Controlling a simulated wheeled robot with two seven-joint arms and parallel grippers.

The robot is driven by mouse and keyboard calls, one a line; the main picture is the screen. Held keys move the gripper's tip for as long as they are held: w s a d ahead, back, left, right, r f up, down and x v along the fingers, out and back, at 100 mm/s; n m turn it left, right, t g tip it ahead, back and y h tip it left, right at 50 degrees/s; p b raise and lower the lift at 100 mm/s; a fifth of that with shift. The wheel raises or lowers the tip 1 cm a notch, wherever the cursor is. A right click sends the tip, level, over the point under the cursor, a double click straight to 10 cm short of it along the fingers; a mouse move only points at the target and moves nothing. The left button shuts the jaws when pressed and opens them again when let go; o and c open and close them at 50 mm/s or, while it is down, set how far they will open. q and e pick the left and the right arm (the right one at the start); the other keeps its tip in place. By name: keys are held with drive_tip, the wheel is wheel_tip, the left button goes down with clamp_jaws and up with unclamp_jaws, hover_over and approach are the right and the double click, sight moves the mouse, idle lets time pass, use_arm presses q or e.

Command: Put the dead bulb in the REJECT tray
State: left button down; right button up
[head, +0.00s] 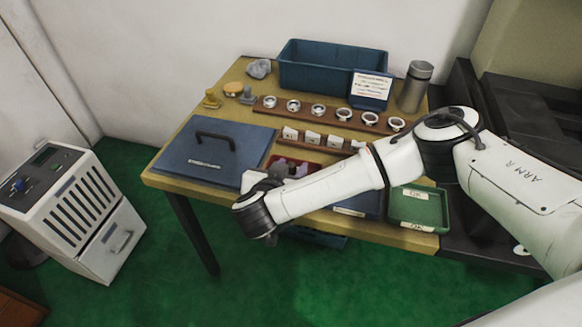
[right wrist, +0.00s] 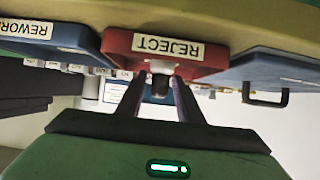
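The red REJECT tray (head: 313,159) is at the table's front, mostly hidden by my right arm in the head view; its labelled front wall shows upside down in the right wrist view (right wrist: 215,58). My right gripper (right wrist: 160,80) has its fingers pointing at this tray, close to its rim. A small thing with a pale end and a dark body, seemingly the bulb (right wrist: 160,83), sits between the fingertips and overlaps the tray's front wall in that view. The fingers appear closed around it. In the head view the fingertips are hard to make out. My left gripper is not in view.
The REWORK tray (right wrist: 70,36) and green OK tray (head: 419,208) stand beside REJECT. A blue handled lid or panel (head: 215,155) lies at left. Behind are racks of rings (head: 318,112), a blue bin (head: 330,68), a sign (head: 371,88) and a flask (head: 415,87).

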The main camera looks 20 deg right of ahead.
drive_tip(key=shift+r, duration=0.15)
drive_tip(key=shift+s+a+r, duration=0.1)
drive_tip(key=shift+s+r, duration=0.05)
drive_tip(key=p+v, duration=0.1)
drive_tip(key=v, duration=1)
drive_tip(key=shift+s+a, duration=0.15)
drive_tip(key=shift+s, duration=0.1)
drive_tip(key=shift+r, duration=0.1)
